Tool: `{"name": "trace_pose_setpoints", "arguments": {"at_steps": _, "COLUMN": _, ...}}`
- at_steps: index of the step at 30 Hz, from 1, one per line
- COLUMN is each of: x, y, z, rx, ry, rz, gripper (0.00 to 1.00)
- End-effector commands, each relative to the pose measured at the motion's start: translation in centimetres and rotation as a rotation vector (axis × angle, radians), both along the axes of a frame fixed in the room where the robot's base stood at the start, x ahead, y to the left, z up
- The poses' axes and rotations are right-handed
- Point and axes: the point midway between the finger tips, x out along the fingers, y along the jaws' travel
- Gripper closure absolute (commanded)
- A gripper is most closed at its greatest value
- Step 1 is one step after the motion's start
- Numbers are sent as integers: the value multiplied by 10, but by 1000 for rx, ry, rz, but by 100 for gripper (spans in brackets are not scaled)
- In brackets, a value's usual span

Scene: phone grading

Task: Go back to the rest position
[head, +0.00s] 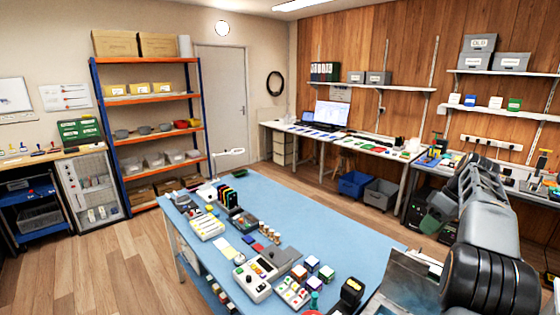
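My grey arm (484,215) rises along the right side of the head view, with a black-ringed joint low down. Its upper end stands in front of the right-hand workbench. I cannot make out any gripper fingers, so whether my gripper is open or holds anything does not show. The blue-topped table (330,220) lies to the left of the arm, with a clear gap between its far right edge and the arm's upper part.
On the table are a white device with buttons (254,279), several small cubes (311,263) and a black device (351,291). A blue bin (354,184) and a grey bin (380,193) stand under the wall desk. Wooden floor (110,262) is clear at left.

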Motion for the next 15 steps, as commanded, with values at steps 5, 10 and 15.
{"name": "trace_pose_setpoints", "arguments": {"at_steps": 5, "x": -11, "y": 102, "z": 21, "rx": -112, "ry": 14, "rz": -129, "gripper": 62}}
{"name": "trace_pose_setpoints", "arguments": {"at_steps": 10, "x": -51, "y": 183, "z": 15, "rx": -197, "ry": -20, "rz": -250, "gripper": 62}}
{"name": "trace_pose_setpoints", "arguments": {"at_steps": 15, "x": -103, "y": 240, "z": -9, "rx": -240, "ry": -91, "rz": -349, "gripper": 62}}
